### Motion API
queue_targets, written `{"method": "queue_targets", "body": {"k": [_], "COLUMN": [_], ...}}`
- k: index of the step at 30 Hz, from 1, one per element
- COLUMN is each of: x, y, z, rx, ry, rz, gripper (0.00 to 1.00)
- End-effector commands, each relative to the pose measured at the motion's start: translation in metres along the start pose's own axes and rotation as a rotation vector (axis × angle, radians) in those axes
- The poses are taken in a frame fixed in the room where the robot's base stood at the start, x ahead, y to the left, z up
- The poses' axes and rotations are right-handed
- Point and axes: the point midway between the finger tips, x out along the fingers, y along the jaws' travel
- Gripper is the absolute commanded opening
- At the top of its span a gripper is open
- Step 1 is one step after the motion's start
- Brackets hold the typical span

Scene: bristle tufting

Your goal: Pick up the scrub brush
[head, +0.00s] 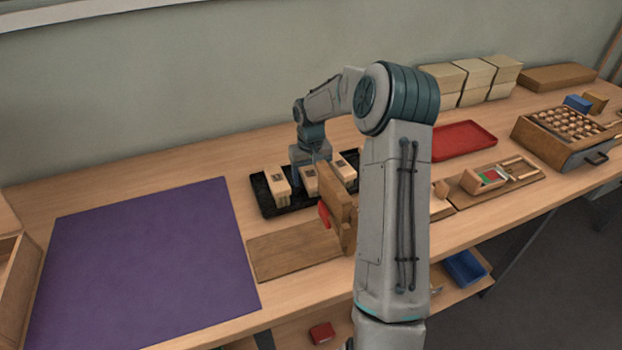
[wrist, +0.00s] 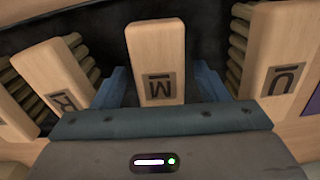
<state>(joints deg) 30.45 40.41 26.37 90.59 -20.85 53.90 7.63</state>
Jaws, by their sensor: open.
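Several pale wooden blocks with letter plates stand in a black tray (head: 262,197); they look like brushes. In the wrist view, the block marked M (wrist: 157,50) is between the two blue fingers of my gripper (wrist: 160,82). The gripper is open, with a finger on each side of it; I cannot tell whether they touch. A brush marked R (wrist: 58,85) with tan bristles is to the left, and one marked U (wrist: 277,50) with bristles is to the right. In the head view, my gripper (head: 312,160) is low over the tray's middle block (head: 309,181).
A brown board (head: 290,250) lies in front of the tray, and a wooden upright fixture (head: 340,210) stands close to its right. A purple mat (head: 150,260) is at left. A red tray (head: 465,139) and stacked boxes (head: 480,75) are at right.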

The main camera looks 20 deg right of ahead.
Motion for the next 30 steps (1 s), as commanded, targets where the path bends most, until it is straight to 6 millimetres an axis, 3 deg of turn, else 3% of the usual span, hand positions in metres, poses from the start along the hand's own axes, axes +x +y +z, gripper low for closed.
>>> {"method": "queue_targets", "body": {"k": [5, 9, 11, 20, 23, 30], "x": [0.000, 0.000, 0.000, -0.004, -0.015, -0.063], "y": [0.000, 0.000, 0.000, 0.000, 0.000, 0.000], "z": [0.000, 0.000, 0.000, 0.000, -0.001, -0.001], "rx": [-0.001, -0.001, -0.001, -0.001, -0.001, -0.001], "ry": [0.000, 0.000, 0.000, 0.001, 0.003, 0.003], "rz": [0.000, 0.000, 0.000, 0.001, 0.002, 0.002], "gripper": [0.67, 0.28, 0.17, 0.17, 0.17, 0.17]}}
